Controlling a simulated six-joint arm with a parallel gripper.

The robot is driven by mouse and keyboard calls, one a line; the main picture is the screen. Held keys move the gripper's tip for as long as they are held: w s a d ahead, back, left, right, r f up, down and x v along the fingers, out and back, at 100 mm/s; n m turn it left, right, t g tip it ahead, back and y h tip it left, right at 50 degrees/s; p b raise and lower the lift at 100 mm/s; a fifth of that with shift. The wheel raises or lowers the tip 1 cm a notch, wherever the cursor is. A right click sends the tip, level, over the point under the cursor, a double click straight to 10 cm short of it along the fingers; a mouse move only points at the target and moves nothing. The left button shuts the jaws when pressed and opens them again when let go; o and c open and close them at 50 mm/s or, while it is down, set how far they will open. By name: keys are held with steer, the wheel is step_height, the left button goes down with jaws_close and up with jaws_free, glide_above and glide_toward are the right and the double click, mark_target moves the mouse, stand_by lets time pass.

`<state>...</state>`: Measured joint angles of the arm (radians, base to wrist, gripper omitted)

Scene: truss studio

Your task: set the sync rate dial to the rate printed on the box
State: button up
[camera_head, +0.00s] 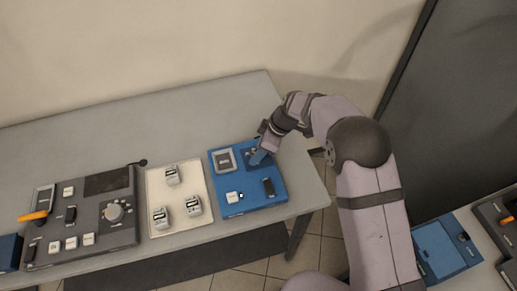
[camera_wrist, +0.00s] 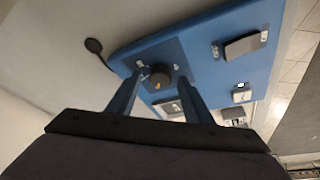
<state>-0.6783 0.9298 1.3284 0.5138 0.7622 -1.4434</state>
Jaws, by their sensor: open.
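A blue box (camera_head: 250,201) stands at the right end of the table. My gripper (camera_head: 261,157) is over the box's back right corner and hides most of that dial in the head view. In the wrist view my gripper (camera_wrist: 162,78) is open, with one finger on each side of the dial; I cannot tell whether they touch it. I cannot read a printed rate, nor tell which dial is named sync rate.
A grey console (camera_head: 100,238) with a round knob (camera_head: 114,212), white buttons and an orange lever (camera_head: 33,216) stands left. A cream tray (camera_head: 178,225) holds three small grey devices. Another blue unit (camera_head: 441,250) is at lower right. The table's back is clear.

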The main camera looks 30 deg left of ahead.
steer(key=c, duration=1.1)
steer(key=shift+o, duration=0.2)
steer(key=shift+f+m+b, duration=0.1)
steer(key=shift+m+b, duration=0.2)
steer(key=shift+b, duration=0.15)
steer(key=shift+s+m+t+b, duration=0.1)
steer(key=shift+m+t+b, duration=0.2)
steer(key=shift+m+b, duration=0.15)
steer(key=shift+m+t+b, duration=0.4)
steer(key=shift+m+b, duration=0.4)
steer(key=shift+m, duration=0.35)
steer(key=m, duration=0.1)
steer(key=m+t+p, duration=0.1)
steer(key=m, duration=0.1)
steer(key=shift+s+r+h, duration=0.2)
steer(key=shift+h, duration=0.1)
steer(key=shift+m+t+p, duration=0.5)
steer(key=shift+m+p, duration=0.4)
steer(key=shift+m, duration=0.4)
steer(key=shift+f+m+h, duration=0.1)
steer(key=shift+m+h, duration=0.2)
